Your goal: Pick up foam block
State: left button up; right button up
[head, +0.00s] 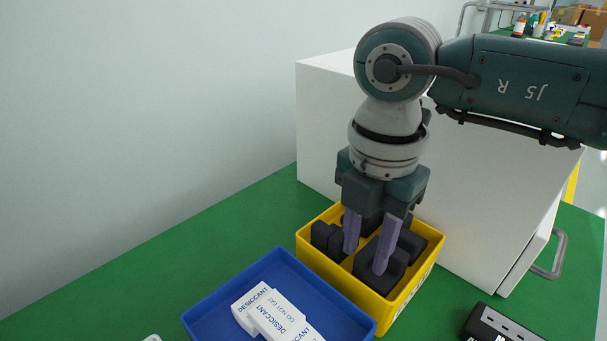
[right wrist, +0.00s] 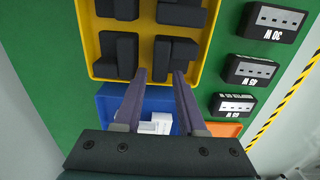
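Several dark foam blocks lie in a yellow bin; one foam block (head: 326,237) is near the bin's left wall and another (head: 379,270) is toward its front. In the right wrist view, foam blocks (right wrist: 121,55) also show in the bin, in loose groups. My right gripper (head: 367,258) points down over the yellow bin (head: 437,240), its two purple fingers apart and reaching among the blocks. In the right wrist view the right gripper (right wrist: 156,76) is open, with a foam block (right wrist: 172,55) just beyond the fingertips. I cannot tell whether the fingers touch any block. My left gripper does not show.
A blue bin (head: 210,308) with white desiccant packets (head: 275,310) stands in front of the yellow bin. A white cabinet (head: 325,120) is close behind it. Black labelled boxes (right wrist: 270,22) and an orange bin (right wrist: 222,129) lie nearby. Green table (head: 180,255) is clear at left.

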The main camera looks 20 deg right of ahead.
jog(key=shift+f, duration=0.25)
grip_shut()
jog(key=shift+r, duration=0.15)
dwell(0.4)
